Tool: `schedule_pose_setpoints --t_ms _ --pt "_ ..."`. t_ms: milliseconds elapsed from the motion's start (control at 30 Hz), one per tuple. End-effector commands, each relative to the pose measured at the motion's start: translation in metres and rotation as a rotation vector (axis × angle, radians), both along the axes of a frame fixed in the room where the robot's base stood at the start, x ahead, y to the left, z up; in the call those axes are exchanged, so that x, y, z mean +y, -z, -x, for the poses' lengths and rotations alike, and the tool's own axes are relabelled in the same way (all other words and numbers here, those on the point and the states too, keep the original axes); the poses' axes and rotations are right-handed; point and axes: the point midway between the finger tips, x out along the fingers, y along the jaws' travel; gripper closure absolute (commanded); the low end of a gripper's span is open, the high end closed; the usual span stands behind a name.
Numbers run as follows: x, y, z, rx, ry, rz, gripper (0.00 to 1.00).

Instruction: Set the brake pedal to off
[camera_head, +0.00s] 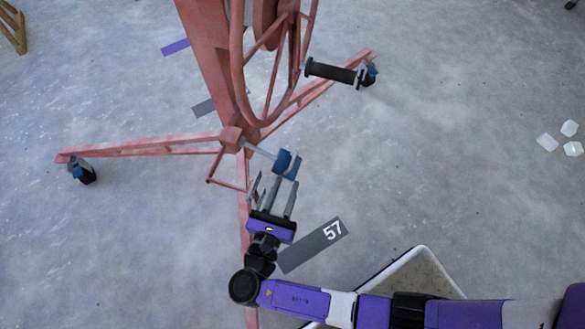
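The brake pedal (287,162) is a blue pad on a thin grey rod that slopes down to the right from the hub of the red panel lift (205,50). My gripper (274,184) is just below the pedal in the picture, its fingers pointing up toward it. The fingers are apart and nothing shows between them. The fingertips are close to the pedal's lower edge; I cannot tell whether they touch it.
Red legs spread from the hub to casters at the left (82,172) and upper right (368,74). A large red wheel with a black handle (332,72) stands above the hub. A pale bin (425,270) is at lower right. A grey floor marker (312,246) reads 57.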

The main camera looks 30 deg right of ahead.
Motion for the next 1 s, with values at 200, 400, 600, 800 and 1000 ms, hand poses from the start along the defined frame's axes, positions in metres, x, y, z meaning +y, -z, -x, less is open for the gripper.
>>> schedule_pose_setpoints --t_ms 200,400,600,800,1000 --pt "-0.005 -0.003 -0.01 -0.012 0.009 0.04 0.69" --pt "-0.028 -0.001 -0.03 -0.012 0.01 0.037 0.69" --pt "-0.048 -0.002 -0.047 -0.012 0.009 0.036 0.69" --pt "-0.056 -0.003 -0.054 -0.01 0.007 0.037 0.69" --pt "-0.056 -0.004 -0.054 -0.011 0.006 0.036 0.69"
